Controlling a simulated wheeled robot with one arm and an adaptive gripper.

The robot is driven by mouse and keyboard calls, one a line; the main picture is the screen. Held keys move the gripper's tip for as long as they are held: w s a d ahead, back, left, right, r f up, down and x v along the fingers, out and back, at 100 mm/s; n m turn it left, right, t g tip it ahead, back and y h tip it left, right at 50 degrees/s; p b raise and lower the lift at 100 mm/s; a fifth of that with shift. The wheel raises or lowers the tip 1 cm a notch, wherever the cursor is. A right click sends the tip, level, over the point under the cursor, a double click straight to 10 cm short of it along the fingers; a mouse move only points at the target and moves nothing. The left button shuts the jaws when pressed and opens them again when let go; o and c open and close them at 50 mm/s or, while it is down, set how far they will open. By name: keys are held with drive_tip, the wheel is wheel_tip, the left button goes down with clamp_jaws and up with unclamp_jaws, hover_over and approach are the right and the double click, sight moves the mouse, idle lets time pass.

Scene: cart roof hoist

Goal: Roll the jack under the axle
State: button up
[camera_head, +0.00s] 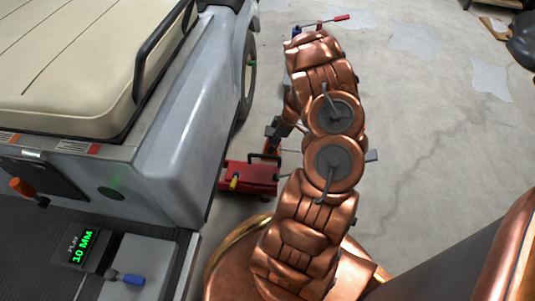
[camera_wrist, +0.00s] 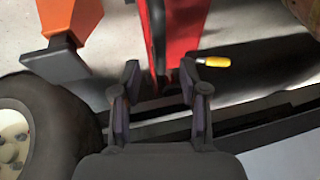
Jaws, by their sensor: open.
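The red jack (camera_head: 250,178) stands on the floor beside the cart (camera_head: 185,125), with a yellow grip (camera_head: 234,182) on its near side. In the wrist view the red jack body (camera_wrist: 187,35) is at the top centre, with a black bar (camera_wrist: 155,35) along its left side and the yellow grip (camera_wrist: 214,62) to the right. My gripper (camera_wrist: 158,76) is open. The black bar's lower end appears between or just beyond the fingertips; I cannot tell whether they touch it. A dark beam (camera_wrist: 250,117), possibly the axle, crosses behind the fingers. In the head view my arm partly hides the gripper.
A cart wheel (camera_wrist: 25,130) is close on the wrist view's left. An orange stand-like object (camera_wrist: 68,20) with a grey foot is above it.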

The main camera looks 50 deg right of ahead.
drive_tip(key=b+x, duration=0.1)
drive_tip(key=x, duration=0.4)
drive_tip(key=shift+f+b, duration=0.2)
drive_tip(key=shift+b, duration=0.1)
clamp_jaws()
idle(0.4)
